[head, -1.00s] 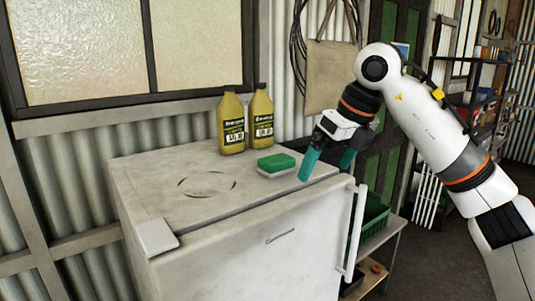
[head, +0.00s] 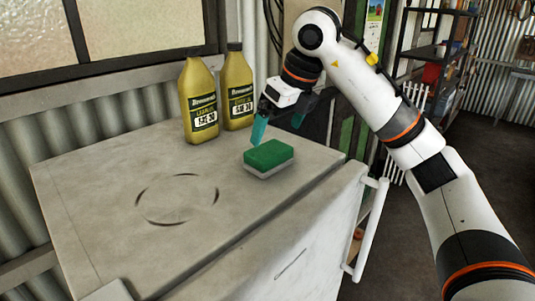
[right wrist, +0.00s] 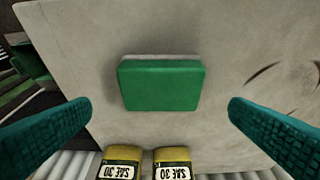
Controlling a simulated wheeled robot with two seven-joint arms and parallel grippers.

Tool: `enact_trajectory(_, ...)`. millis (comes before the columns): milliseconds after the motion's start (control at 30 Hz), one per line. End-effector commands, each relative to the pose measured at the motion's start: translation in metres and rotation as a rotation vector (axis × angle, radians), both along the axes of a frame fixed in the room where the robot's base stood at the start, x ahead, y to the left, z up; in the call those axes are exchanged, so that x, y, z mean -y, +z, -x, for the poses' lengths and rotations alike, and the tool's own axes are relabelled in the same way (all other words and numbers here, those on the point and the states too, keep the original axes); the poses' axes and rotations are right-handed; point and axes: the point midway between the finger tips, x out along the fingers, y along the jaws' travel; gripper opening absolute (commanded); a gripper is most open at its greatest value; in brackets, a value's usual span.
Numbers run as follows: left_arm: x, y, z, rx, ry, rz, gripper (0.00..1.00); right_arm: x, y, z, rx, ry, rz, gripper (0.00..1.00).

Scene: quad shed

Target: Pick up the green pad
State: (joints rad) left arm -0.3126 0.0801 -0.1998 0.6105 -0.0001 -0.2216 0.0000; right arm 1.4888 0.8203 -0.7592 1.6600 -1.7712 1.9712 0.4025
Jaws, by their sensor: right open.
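The green pad (head: 268,154) lies flat on top of the white fridge, with a pale grey layer under its green face. My right gripper (head: 279,128) is open just behind and above the pad, its teal fingers pointing down. In the right wrist view the pad (right wrist: 160,86) lies between the two spread fingers, a little further up the picture than the fingertips, with nothing gripped. My left gripper is not in view.
Two yellow oil bottles (head: 199,98) (head: 238,90) stand behind the pad, close to my right gripper. The fridge top (head: 110,175) is clear to the left. A white door handle (head: 368,230) runs down the fridge's front right.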

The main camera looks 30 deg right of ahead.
Motion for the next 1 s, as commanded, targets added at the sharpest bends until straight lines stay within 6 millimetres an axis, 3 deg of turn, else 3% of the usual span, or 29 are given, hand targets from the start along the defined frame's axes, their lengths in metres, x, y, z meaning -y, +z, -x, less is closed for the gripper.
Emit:
enact_trajectory(167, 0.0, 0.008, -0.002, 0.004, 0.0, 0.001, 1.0, -0.002, -0.018, -0.007, -0.002, 0.0, 0.001, 1.0)
enact_trajectory(433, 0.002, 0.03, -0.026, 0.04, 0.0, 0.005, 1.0, -0.007, -0.044, -0.014, -0.006, 0.0, 0.001, 1.0)
enact_trajectory(600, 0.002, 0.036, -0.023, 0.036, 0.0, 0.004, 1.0, -0.009, -0.065, -0.022, -0.002, -0.001, 0.0, 1.0)
enact_trajectory(867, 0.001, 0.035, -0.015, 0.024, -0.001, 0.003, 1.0, -0.01, -0.071, -0.023, 0.001, 0.0, 0.0, 1.0)
enact_trajectory(1000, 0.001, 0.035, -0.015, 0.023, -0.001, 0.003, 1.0, -0.01, -0.07, -0.023, 0.001, 0.0, 0.0, 0.82)
